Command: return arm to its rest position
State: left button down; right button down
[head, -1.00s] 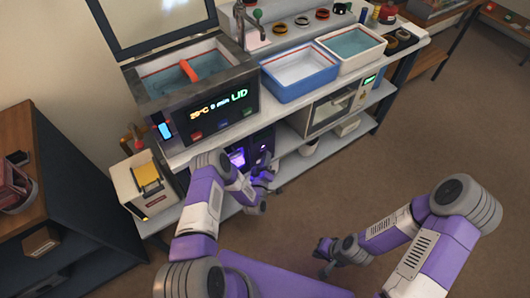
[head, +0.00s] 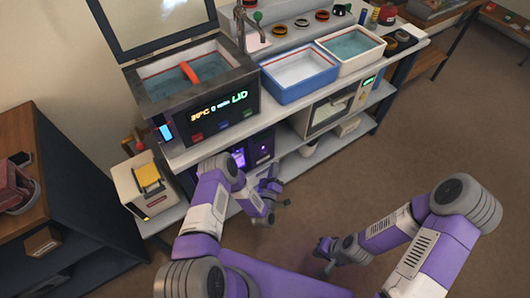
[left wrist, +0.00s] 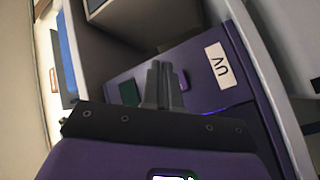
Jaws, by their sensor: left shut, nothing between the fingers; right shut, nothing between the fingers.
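My left arm (head: 213,205) reaches in from the left, in front of the bench's lower shelf. Its gripper (head: 280,203) hangs before the shelf, shut and empty. In the left wrist view the closed fingers (left wrist: 162,85) stand together, with a purple box labelled UV (left wrist: 190,68) beyond them. I cannot tell how close they are to it. My right arm (head: 430,240) is bent over the floor at lower right. Its gripper (head: 324,262) is shut, empty and apart from the bench.
The bench holds a heated bath with an open lid (head: 205,115), a blue-rimmed tub (head: 300,75) and a white tub (head: 352,48). A white bin (head: 147,187) stands at left, beside a dark cabinet (head: 70,190). The brown floor (head: 400,150) is clear at right.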

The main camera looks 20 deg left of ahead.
pick_arm(q)
jog(key=shift+s+d, duration=0.4)
jog(key=shift+d, duration=0.1)
jog(key=s+d+r+m+g+h+p, duration=0.1)
jog(key=s+r+m+g+h+p, duration=0.1)
jog(key=s+g, duration=0.4)
jog(key=s+d+r+m+g+h+p, duration=0.1)
jog(key=s+r+m+g+h, duration=0.1)
jog(key=s+g, duration=0.4)
jog(key=s+d+r+m+g+h+p, duration=0.2)
jog(key=s+m+g, duration=0.2)
jog(key=s, duration=1)
jog(key=shift+g+p, duration=0.35)
jog(key=shift+g, duration=0.75)
